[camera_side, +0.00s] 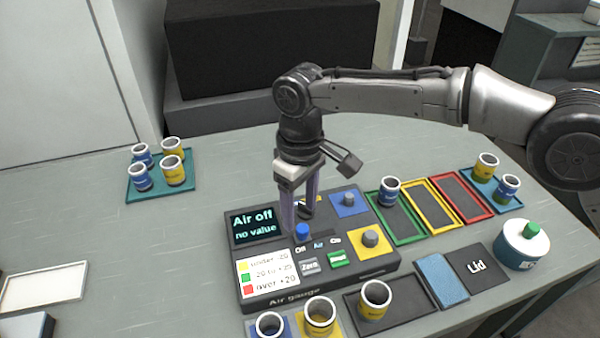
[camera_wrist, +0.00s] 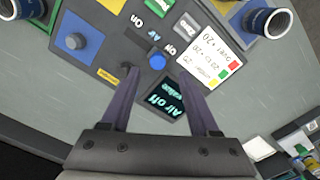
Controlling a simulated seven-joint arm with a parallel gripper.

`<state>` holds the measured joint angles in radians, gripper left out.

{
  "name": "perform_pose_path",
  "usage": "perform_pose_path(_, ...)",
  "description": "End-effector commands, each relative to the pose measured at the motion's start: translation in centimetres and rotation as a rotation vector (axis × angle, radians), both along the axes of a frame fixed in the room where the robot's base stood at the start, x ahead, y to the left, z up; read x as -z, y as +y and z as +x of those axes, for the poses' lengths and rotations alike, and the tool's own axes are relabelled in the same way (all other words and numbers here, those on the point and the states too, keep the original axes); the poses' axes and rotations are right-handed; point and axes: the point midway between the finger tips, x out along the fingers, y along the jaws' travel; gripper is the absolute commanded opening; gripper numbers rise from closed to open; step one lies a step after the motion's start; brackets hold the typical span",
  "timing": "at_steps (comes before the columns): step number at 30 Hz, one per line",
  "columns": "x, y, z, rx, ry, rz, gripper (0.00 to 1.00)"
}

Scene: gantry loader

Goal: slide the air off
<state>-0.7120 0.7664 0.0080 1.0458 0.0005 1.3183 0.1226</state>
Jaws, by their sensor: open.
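The air gauge (camera_side: 320,284) is a dark box on the table. Its screen (camera_side: 254,224) reads "Air off" and "no value". The blue air slider knob (camera_side: 302,231) sits at the left, by the "Off" end of its "Off Air On" labels. In the wrist view the blue knob (camera_wrist: 157,62) lies ahead of the fingers and between their lines. My gripper (camera_side: 302,224) is open and empty, pointing down over the gauge close to the knob. The wrist view shows its two fingers (camera_wrist: 158,82) apart with nothing between them. Whether a finger touches the knob I cannot tell.
The gauge has a blue pad (camera_side: 350,203) and yellow pad (camera_side: 371,240) with grey knobs. Green (camera_side: 411,233), yellow and red trays lie right. Cups stand on a teal tray (camera_side: 133,190) and at the front. The table's left middle is clear.

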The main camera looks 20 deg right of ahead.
Motion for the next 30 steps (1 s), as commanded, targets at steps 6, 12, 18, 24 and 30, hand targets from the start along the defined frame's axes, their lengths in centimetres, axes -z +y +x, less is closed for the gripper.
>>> perform_pose_path(6,-5.0,0.1,0.1,0.0,-0.004,0.004,0.62)
perform_pose_path(12,-8.1,0.1,0.0,0.0,-0.001,0.002,0.62)
perform_pose_path(18,-9.4,0.0,0.0,0.0,0.0,0.001,0.62)
perform_pose_path(24,-9.6,0.0,-0.1,0.0,0.001,0.001,0.62)
perform_pose_path(30,-9.6,0.0,0.0,0.0,0.001,0.001,0.62)
